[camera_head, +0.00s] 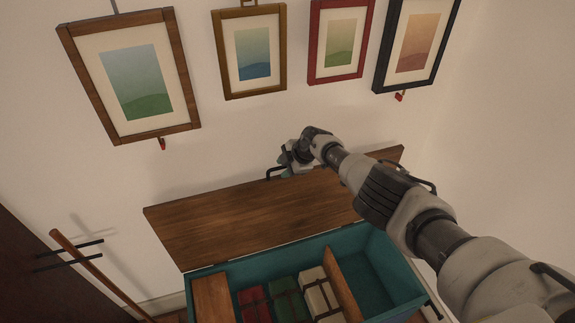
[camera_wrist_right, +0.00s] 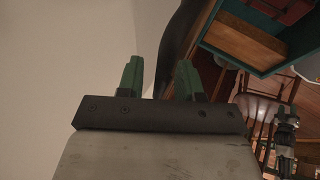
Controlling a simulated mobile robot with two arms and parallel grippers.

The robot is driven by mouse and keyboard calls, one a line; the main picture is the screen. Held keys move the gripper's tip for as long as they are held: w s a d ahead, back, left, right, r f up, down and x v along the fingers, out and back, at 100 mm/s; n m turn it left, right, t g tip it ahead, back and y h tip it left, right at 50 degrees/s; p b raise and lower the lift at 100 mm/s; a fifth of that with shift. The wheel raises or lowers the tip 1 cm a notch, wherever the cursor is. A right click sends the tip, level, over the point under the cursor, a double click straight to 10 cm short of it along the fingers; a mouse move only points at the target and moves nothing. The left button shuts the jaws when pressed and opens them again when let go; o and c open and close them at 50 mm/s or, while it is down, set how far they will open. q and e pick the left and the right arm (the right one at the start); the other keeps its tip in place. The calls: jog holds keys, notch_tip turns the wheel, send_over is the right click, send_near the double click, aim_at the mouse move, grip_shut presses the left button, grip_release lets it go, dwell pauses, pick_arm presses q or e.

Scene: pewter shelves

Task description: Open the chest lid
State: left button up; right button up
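The teal chest (camera_head: 405,281) stands against the wall with its wooden lid (camera_head: 235,222) swung up and back, so the inside shows. My right arm reaches over the chest's right side, and my right gripper (camera_head: 287,163) is beside that handle at the lid's far edge. In the right wrist view its two green fingers (camera_wrist_right: 158,80) stand apart with nothing clearly between them.
Inside the chest are a red bundle (camera_head: 254,303), a green bundle (camera_head: 288,298), a cream bundle (camera_head: 320,292) and a wooden divider (camera_head: 343,284). Framed pictures hang above, including a brown-framed one (camera_head: 135,85). A wooden pole (camera_head: 100,275) leans at the left.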

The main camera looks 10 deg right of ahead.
jog(key=p+v, duration=0.3)
jog(key=p, duration=0.1)
jog(key=shift+w+r, duration=0.1)
jog(key=shift+r, duration=0.25)
jog(key=p+v, duration=0.3)
jog(key=v, duration=0.4)
jog(key=shift+s+d, duration=0.2)
jog(key=shift+s, duration=0.05)
